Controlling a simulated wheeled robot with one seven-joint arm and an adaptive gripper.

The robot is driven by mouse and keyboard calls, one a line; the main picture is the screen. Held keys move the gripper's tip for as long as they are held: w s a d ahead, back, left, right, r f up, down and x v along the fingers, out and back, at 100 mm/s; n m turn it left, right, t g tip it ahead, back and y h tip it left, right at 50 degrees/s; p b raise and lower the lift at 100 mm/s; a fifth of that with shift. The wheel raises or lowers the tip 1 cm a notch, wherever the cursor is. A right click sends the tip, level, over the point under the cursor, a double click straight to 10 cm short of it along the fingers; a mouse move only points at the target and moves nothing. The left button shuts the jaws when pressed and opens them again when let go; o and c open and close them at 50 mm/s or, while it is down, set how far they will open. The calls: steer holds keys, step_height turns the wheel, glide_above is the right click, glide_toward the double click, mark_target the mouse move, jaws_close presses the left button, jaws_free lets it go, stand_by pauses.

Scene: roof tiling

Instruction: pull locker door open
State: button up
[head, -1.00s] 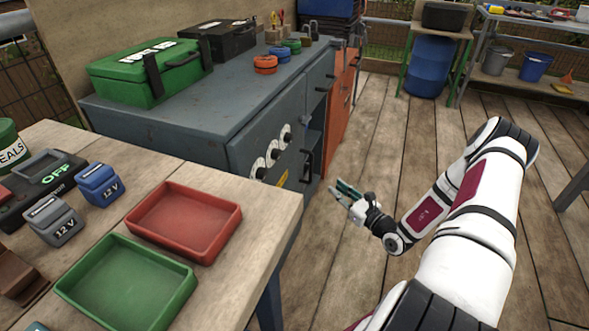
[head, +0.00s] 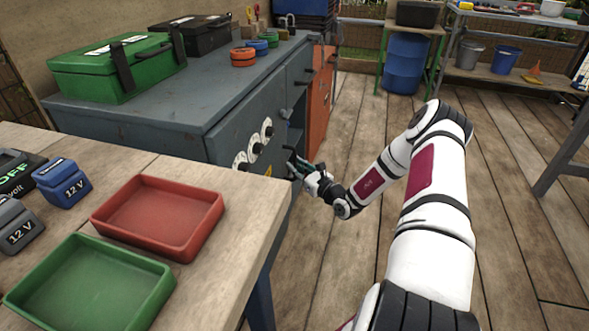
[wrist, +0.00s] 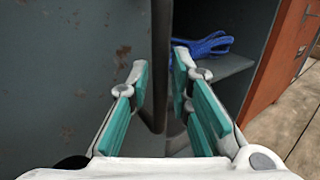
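The grey locker door (head: 240,135), with several white dials, is on the front of the grey cabinet. In the wrist view its rust-flecked face (wrist: 75,75) fills the left side. A dark upright handle (wrist: 160,65) runs along its right edge. My gripper (head: 296,167) is at the handle in the head view. In the wrist view my gripper (wrist: 162,65) is open, with one teal-padded finger on each side of the handle. I cannot tell whether either finger touches it. A shelf space with a blue bundle (wrist: 205,46) shows right of the handle.
An orange cabinet (head: 319,100) stands just beyond the locker. The wooden table (head: 262,200) with a red tray (head: 160,215) and a green tray (head: 92,285) is close on the left. Plank floor (head: 340,260) is clear around my arm.

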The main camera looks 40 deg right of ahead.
steer(key=shift+w, duration=0.45)
jaws_close()
steer(key=shift+s, duration=0.1)
